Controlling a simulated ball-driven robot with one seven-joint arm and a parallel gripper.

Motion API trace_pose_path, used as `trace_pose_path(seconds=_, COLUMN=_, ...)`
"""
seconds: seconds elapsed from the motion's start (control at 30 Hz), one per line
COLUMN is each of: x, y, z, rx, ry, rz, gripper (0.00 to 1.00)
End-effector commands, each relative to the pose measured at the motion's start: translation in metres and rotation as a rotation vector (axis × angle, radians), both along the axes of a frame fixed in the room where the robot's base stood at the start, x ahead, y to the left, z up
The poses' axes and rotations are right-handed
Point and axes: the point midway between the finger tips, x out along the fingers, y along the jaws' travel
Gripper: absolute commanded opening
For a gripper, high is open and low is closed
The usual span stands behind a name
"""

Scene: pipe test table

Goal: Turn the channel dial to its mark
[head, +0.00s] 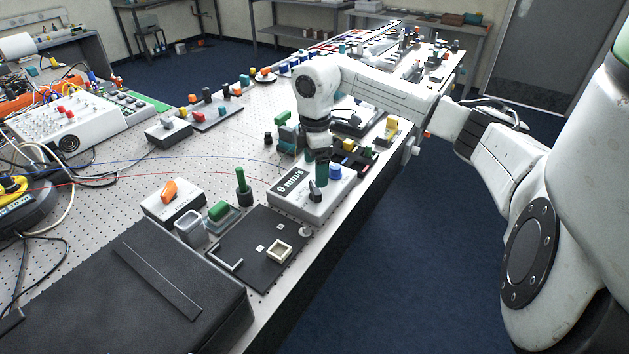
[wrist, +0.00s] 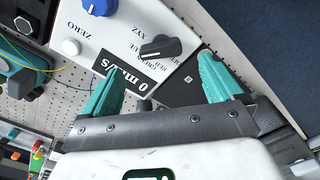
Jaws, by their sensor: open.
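The black dial (head: 315,194) is a bar-shaped knob on a white box (head: 290,204) with a "0 mm/s" label. In the wrist view the dial (wrist: 160,47) stands on the white box (wrist: 125,38), with small print around it, including "XYZ". The rest of the print is too small to read surely, and I cannot tell which mark the dial points to. My gripper (head: 320,180) points down over the box. In the wrist view its teal fingers (wrist: 159,66) are open, one at each side below the dial, with nothing between them. I cannot tell whether they touch the dial.
A blue knob (wrist: 100,5) and a white button (wrist: 70,47) marked "ZERO" share the box. A dark plate (head: 262,245) lies in front. A green-topped peg (head: 242,182) and a box with an orange switch (head: 170,192) stand left. The table's edge runs close on the right.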

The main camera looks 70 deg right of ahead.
Motion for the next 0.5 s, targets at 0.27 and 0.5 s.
trace_pose_path(seconds=0.27, x=0.0, y=0.001, z=-0.045, rx=0.004, ry=0.0, rz=0.0, gripper=0.94)
trace_pose_path(seconds=0.5, x=0.0, y=0.001, z=-0.062, rx=0.001, ry=-0.001, rz=0.002, gripper=0.94)
